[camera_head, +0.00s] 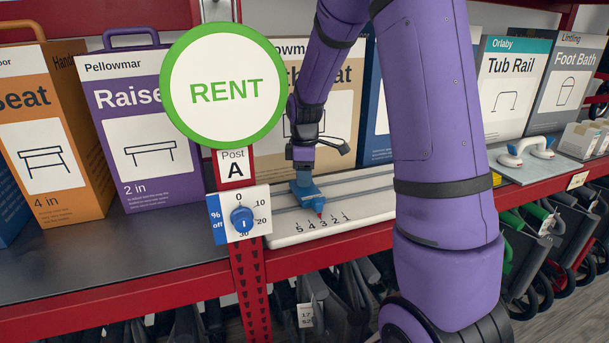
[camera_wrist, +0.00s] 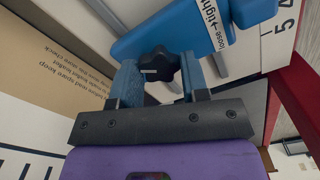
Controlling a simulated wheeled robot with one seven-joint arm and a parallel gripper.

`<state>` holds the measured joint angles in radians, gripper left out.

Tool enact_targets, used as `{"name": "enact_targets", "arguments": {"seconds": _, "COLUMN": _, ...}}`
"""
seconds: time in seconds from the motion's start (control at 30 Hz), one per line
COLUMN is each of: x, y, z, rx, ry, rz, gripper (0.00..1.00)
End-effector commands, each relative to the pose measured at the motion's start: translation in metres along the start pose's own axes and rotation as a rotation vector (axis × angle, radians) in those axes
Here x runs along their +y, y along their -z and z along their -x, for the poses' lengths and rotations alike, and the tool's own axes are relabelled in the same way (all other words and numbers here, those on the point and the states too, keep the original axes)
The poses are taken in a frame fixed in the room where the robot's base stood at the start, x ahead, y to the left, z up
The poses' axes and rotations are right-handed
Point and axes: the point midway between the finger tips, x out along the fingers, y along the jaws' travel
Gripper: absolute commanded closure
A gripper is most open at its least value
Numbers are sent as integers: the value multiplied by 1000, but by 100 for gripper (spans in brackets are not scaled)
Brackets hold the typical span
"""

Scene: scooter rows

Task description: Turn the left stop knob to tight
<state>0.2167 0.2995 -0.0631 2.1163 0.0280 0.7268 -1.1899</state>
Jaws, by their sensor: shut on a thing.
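The left stop (camera_head: 305,188) is a blue block on a white rail board (camera_head: 345,205) marked with a 1 to 5 scale. In the wrist view the blue stop (camera_wrist: 150,38) carries a label (camera_wrist: 208,24) reading "loose → tight". Its black lobed knob (camera_wrist: 160,64) sits between the two fingers of my gripper (camera_wrist: 158,78), which is shut on it. In the head view my gripper (camera_head: 303,163) is above the stop, and the knob is hidden there. Any other stop is not visible.
A round RENT sign (camera_head: 224,90) and a red post stand left of the board. A blue dial (camera_head: 242,219) is on the post. Boxes such as the purple one (camera_head: 140,125) line the shelf behind. My arm hides part of the board's right side.

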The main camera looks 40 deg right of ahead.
Motion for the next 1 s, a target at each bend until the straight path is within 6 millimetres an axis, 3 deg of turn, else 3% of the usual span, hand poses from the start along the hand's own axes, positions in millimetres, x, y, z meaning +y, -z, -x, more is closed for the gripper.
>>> {"name": "enact_targets", "arguments": {"seconds": 0.27, "x": 0, "y": 0, "z": 0, "rx": 0, "ry": -1, "rz": -148, "gripper": 82}}
{"name": "enact_targets", "arguments": {"seconds": 1.0, "x": 1, "y": 0, "z": 0, "rx": 0, "ry": -1, "rz": -841, "gripper": 82}}
